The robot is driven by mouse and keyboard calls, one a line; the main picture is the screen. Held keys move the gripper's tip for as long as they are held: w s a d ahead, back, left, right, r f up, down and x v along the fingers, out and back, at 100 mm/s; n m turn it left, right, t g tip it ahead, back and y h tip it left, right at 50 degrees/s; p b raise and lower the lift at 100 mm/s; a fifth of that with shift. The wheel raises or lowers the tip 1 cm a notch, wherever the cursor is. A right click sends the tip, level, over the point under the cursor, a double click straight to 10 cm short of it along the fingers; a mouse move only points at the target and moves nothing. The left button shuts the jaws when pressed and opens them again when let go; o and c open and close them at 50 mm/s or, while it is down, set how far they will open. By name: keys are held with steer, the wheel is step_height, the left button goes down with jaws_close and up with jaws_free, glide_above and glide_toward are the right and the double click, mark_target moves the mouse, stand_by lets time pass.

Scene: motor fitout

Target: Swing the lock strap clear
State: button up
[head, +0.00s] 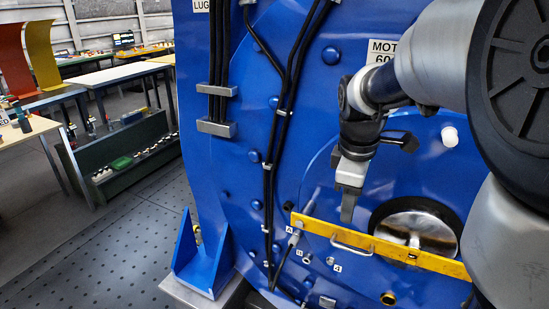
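The lock strap is a long yellow bar (392,253) lying across the face of the blue motor (270,110) in the head view. It slopes down to the right and passes in front of the lower part of a round opening with a shiny metal shaft end (412,225). A bolt shows at its left end, and a pale handle (352,246) is on its left half. My gripper (348,218) points down just above the strap, left of the opening. Only one finger outline shows, so its opening is hidden. I cannot tell whether it touches the strap.
Black cables (270,165) run down the motor left of the strap. Small labelled fittings (300,253) sit below the strap's left end. A blue bracket (202,262) stands at lower left. Workbenches (100,78) and a green-grey rack (125,155) stand farther left, with open floor between.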

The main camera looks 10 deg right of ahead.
mark_target(343, 246)
steer(key=f, duration=0.4)
steer(key=w+d+f+b, duration=0.1)
steer(key=f, duration=0.4)
steer(key=w+f+b, duration=0.1)
steer(key=f, duration=0.3)
steer(key=shift+d+f, duration=0.2)
steer(key=shift+c, duration=0.3)
jaws_close()
